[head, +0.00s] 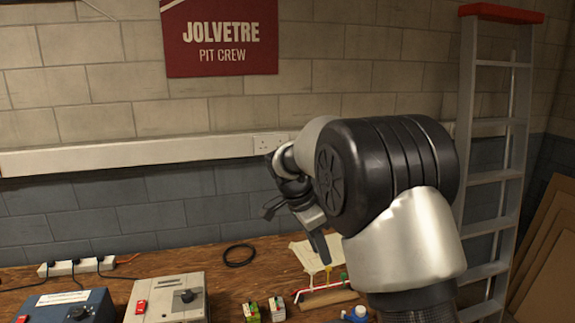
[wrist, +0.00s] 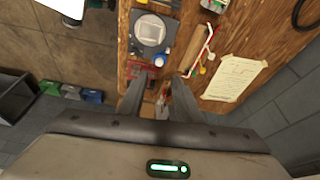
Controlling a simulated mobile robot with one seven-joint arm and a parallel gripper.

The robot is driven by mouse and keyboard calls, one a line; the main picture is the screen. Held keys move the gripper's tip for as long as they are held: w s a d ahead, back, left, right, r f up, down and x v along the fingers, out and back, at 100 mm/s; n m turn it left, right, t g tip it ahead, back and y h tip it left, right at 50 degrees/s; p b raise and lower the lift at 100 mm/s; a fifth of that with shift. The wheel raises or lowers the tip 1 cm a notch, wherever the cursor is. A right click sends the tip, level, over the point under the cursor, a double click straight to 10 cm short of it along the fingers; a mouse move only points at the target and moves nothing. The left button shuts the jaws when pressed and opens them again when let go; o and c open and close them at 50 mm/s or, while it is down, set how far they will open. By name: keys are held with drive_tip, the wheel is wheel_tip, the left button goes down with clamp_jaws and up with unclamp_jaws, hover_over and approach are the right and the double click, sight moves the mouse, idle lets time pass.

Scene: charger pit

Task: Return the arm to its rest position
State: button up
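My gripper (wrist: 160,78) is open in the wrist view, its two dark fingers apart with nothing held between them. It is raised above the bench, over its edge in that view. In the head view my gripper (head: 300,230) hangs from the raised, bent arm and points down toward the wooden bench (head: 235,285). My black and silver arm link covers much of the right middle of the head view and hides part of the bench.
Chargers stand on the bench: a blue box (head: 66,307) and a grey box (head: 168,298). A ladder (head: 495,175) leans at right.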

drive_tip(key=s+d+r+n+t+y+p, duration=0.1)
drive_tip(key=s+d+r+n+y+p, duration=0.2)
drive_tip(key=s+r, duration=0.6)
drive_tip(key=s+d+r+n+t+p, duration=0.1)
drive_tip(key=s+r+n, duration=0.1)
drive_tip(key=s, duration=0.5)
drive_tip(key=s+d+r+n+t+p, duration=0.1)
drive_tip(key=s+r+n, duration=0.1)
drive_tip(key=s+n, duration=0.3)
drive_tip(key=s+d+r+n+t+p, duration=0.1)
drive_tip(key=s+r+n, duration=0.1)
drive_tip(key=s, duration=0.7)
drive_tip(key=shift+s+r+n+y, duration=0.3)
drive_tip(key=shift+r+n+y, duration=0.1)
drive_tip(key=shift+n, duration=0.5)
drive_tip(key=shift+d, duration=0.15)
